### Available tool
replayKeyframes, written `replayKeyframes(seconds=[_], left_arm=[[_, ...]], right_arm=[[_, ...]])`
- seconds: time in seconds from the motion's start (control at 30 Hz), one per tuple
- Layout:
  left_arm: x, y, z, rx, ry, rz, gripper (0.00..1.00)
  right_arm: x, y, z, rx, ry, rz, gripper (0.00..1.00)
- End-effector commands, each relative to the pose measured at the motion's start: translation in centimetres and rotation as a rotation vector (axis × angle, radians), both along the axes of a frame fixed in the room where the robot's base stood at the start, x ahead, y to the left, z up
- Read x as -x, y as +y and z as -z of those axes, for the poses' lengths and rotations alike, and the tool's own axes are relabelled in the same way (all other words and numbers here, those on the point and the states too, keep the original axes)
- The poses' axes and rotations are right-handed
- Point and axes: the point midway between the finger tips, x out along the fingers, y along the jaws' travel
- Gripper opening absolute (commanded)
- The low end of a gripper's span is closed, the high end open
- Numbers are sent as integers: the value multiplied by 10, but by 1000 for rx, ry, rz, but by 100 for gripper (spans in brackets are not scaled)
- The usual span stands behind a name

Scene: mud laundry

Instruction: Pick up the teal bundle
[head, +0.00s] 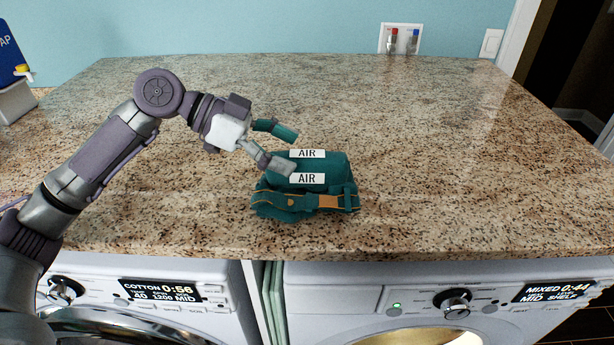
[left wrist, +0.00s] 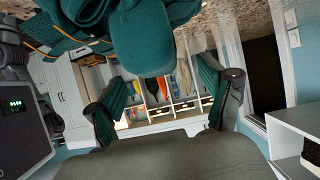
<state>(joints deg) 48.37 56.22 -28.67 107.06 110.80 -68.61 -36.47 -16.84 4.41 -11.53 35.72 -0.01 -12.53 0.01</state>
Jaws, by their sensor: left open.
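The teal bundle (head: 325,170) lies on the granite counter near its front edge. It has two white "AIR" labels and a teal and orange strap with a buckle along its front. My left gripper (head: 280,150) comes in from the left and is open at the bundle's upper left. Its nearer finger overlaps the bundle's left part; I cannot tell whether it touches. In the left wrist view the bundle (left wrist: 145,40) fills the top middle, by the space between the spread fingers (left wrist: 162,85). The bundle's left side is partly hidden by the finger. My right gripper is out of view.
The granite counter (head: 450,150) is clear to the right and behind the bundle. Two white machines (head: 420,305) stand below its front edge. A blue container (head: 12,60) stands at the far left. Wall taps (head: 400,39) are at the back.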

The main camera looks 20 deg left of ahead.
Motion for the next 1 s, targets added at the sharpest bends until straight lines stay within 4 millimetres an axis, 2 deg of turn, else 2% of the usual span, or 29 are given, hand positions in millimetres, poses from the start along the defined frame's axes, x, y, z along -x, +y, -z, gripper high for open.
replayKeyframes(seconds=[0.03,0.1,0.23,0.53,1.0], left_arm=[[-1,-8,-1,0,2,4,81],[-3,-18,4,1,2,4,81],[-7,-31,14,1,1,2,81],[-9,-35,19,0,0,0,81],[-9,-35,18,0,0,-1,3]], right_arm=[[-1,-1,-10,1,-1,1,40],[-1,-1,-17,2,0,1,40],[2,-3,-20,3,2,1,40],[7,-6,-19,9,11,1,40],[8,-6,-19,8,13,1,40]])
